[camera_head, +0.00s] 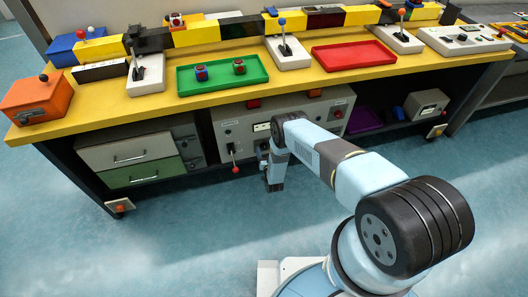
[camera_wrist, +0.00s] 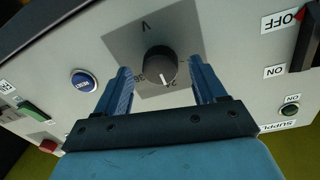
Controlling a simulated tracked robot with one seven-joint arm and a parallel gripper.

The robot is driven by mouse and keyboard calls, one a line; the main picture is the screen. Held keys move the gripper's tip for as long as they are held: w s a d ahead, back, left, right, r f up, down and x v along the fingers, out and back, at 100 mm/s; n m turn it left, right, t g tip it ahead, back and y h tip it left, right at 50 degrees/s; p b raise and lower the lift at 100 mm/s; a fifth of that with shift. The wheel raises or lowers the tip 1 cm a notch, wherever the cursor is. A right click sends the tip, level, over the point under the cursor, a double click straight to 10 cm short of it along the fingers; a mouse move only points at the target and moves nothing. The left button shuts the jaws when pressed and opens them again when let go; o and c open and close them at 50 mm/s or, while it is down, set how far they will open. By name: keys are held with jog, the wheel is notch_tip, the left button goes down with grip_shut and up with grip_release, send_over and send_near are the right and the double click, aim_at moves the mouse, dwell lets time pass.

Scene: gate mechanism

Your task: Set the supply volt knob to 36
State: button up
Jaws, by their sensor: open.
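The supply volt knob (camera_wrist: 160,64) is a dark round knob on a grey square plate marked V, seen upside down in the wrist view. Its white pointer line faces the lower edge of the picture, close to a label that looks like 24. A label that looks like 36 is just left of it, partly hidden by the knob. My gripper (camera_wrist: 161,72) is open, with one blue finger on each side of the knob; I cannot tell whether they touch it. In the head view my gripper (camera_head: 274,182) is low in front of the grey supply panel (camera_head: 235,127), and the knob is hidden.
Near the knob are a blue round button (camera_wrist: 84,80), a green switch (camera_wrist: 33,111), a small dark button (camera_wrist: 290,109) and a black lever by OFF (camera_wrist: 305,42). A red-ended lever (camera_head: 234,161) sticks out left of my gripper. The yellow bench top (camera_head: 150,103) overhangs the panel.

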jog(key=shift+w+a, duration=0.1)
jog(key=shift+w, duration=0.3)
jog(key=c, duration=1)
jog(key=shift+a, duration=0.4)
jog(key=shift+d, duration=0.25)
jog(key=shift+c, duration=0.3)
